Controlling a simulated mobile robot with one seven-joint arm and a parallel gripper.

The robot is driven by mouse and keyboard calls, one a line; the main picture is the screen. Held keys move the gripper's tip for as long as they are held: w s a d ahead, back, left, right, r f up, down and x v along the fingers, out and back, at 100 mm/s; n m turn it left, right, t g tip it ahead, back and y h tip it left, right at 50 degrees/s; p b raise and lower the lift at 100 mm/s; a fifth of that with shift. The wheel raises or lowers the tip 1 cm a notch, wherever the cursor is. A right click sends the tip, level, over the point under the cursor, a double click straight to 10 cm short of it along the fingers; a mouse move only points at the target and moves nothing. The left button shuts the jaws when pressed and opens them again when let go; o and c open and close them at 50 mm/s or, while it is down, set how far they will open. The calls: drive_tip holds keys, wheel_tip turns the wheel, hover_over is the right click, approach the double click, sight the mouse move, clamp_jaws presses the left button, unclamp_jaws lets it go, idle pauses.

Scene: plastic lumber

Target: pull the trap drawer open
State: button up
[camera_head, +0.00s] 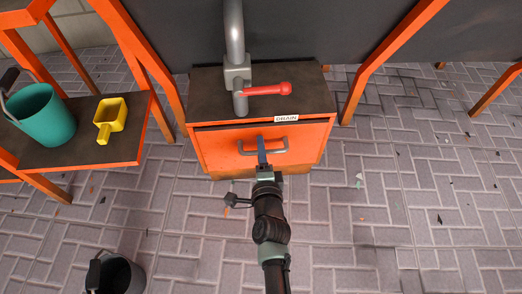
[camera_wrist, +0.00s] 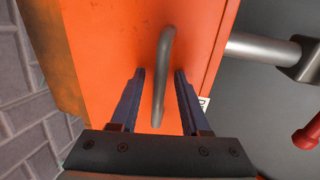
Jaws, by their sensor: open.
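The trap drawer (camera_head: 215,151) is the orange front of a low dark-topped cabinet below a grey pipe. A thin gap shows along its top edge in the head view. Its grey bar handle (camera_head: 246,151) runs across the upper front, and it also shows in the wrist view (camera_wrist: 163,62). My gripper (camera_head: 262,142) is at the middle of the handle. In the wrist view its two blue fingers (camera_wrist: 158,82) are open, one on each side of the handle. I cannot tell whether either finger touches it.
A grey pipe (camera_head: 234,40) with a red lever (camera_head: 265,90) stands above the cabinet. A DRAIN label (camera_head: 286,118) is on its top edge. A shelf (camera_head: 85,153) at left holds a teal bucket (camera_head: 42,115) and yellow scoop (camera_head: 110,118). A dark bucket (camera_head: 117,275) stands on the floor.

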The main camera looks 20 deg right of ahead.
clamp_jaws()
idle(1.3)
